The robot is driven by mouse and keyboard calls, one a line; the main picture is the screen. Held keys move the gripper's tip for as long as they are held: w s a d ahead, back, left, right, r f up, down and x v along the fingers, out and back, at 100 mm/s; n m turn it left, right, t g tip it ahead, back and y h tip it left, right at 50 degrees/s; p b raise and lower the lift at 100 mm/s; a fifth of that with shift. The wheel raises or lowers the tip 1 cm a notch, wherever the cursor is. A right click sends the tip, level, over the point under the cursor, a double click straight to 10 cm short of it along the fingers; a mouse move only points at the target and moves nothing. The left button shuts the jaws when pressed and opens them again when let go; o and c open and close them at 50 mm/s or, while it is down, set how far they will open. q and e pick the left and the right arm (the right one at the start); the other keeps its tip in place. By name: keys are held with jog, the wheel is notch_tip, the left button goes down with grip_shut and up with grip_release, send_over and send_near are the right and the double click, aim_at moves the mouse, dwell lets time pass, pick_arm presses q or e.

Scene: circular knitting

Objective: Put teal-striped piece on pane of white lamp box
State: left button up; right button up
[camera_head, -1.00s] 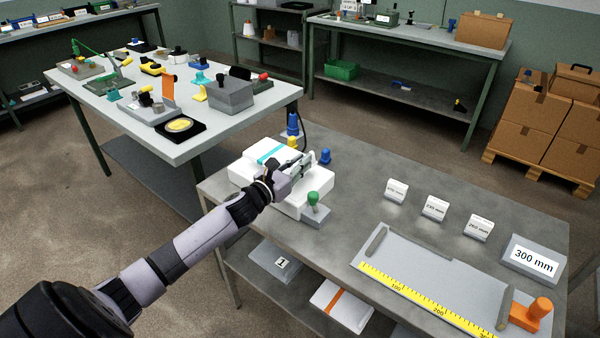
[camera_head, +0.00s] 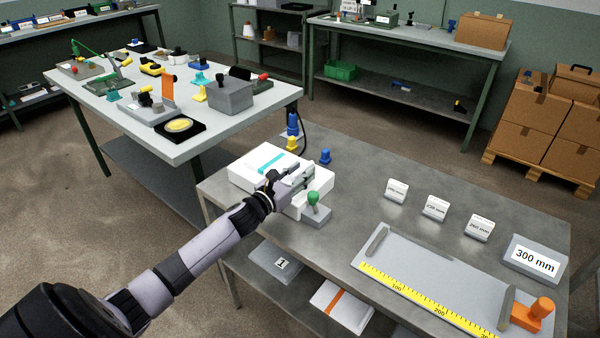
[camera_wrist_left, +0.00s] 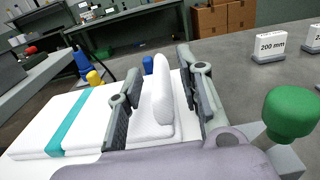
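The teal-striped piece (camera_head: 252,160) is a flat white slab with one teal band. It lies at the left end of the grey table, and it also shows at the left of the left wrist view (camera_wrist_left: 25,138). The white lamp box (camera_head: 324,181) is beside and partly behind my gripper; its pane cannot be made out. My left gripper (camera_head: 306,177) is over the white surfaces with its fingers apart. In the left wrist view a rounded white upright part (camera_wrist_left: 163,95) stands between the fingers, with gaps visible; I cannot tell what it belongs to. My right gripper is not in view.
A green knob on a grey block (camera_head: 314,204) stands close to my left gripper. Blue and yellow pegs (camera_head: 325,156) stand behind. White size blocks (camera_head: 435,208), a ruler tray (camera_head: 430,270) and an orange stop (camera_head: 532,313) occupy the right side.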

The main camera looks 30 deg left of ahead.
pick_arm(q)
jog(key=shift+r, duration=0.2)
jog(key=shift+s+f, duration=0.15)
jog(key=shift+s, duration=0.1)
jog(key=s, duration=1.1)
jog(key=shift+s+a+b, duration=0.25)
jog(key=shift+a+b, duration=0.2)
